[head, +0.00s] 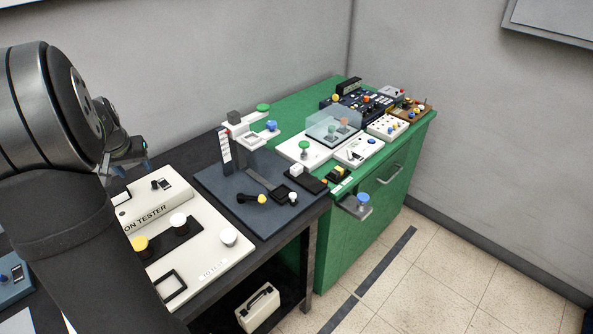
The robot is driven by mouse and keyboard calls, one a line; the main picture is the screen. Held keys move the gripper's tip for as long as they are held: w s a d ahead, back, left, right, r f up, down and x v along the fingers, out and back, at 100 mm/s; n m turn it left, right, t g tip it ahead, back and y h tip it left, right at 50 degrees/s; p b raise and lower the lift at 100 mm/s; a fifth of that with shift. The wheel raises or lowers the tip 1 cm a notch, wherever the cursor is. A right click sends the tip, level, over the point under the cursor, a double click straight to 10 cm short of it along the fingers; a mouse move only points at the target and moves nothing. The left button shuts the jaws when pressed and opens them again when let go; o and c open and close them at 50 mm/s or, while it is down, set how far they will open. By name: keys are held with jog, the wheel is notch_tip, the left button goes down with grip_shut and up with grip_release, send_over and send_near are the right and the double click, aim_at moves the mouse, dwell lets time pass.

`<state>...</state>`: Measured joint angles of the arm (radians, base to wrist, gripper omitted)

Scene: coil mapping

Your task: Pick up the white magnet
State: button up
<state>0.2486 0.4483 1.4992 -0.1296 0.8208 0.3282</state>
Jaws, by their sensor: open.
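I cannot tell for sure which white piece is the magnet. A white round-topped piece (179,219) stands on the black strip of the tester panel, beside a yellow one (140,243). Another white round piece (228,237) stands at the panel's right side. A small white block (297,170) sits on a black pad on the dark blue board, and a small white-topped knob (293,197) is near it. My gripper (133,160) is at the upper left, above the back of the tester, apart from these pieces. It is open, and my arm partly hides it.
The white tester panel (205,262) lies on a dark table, partly behind my arm. The dark blue board (228,187) carries an upright post (240,138). The green cabinet (370,225) holds several devices and a clear box (334,127). A white case (258,307) is below the table.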

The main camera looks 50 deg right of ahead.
notch_tip(320, 180, up, 5)
jog(key=m+g+h, duration=0.4)
jog(key=m, duration=0.8)
send_over(296, 167)
jog(key=a, duration=0.3)
notch_tip(296, 167, down, 16)
jog(key=shift+s+a+f, duration=0.1)
jog(key=shift+s+a, duration=0.05)
jog(key=shift+w+x, duration=0.1)
jog(key=shift+x, duration=1.4)
jog(key=shift+w+x, duration=0.15)
jog(key=shift+x, duration=1.3)
jog(key=shift+a, duration=0.1)
jog(key=c, duration=1.1)
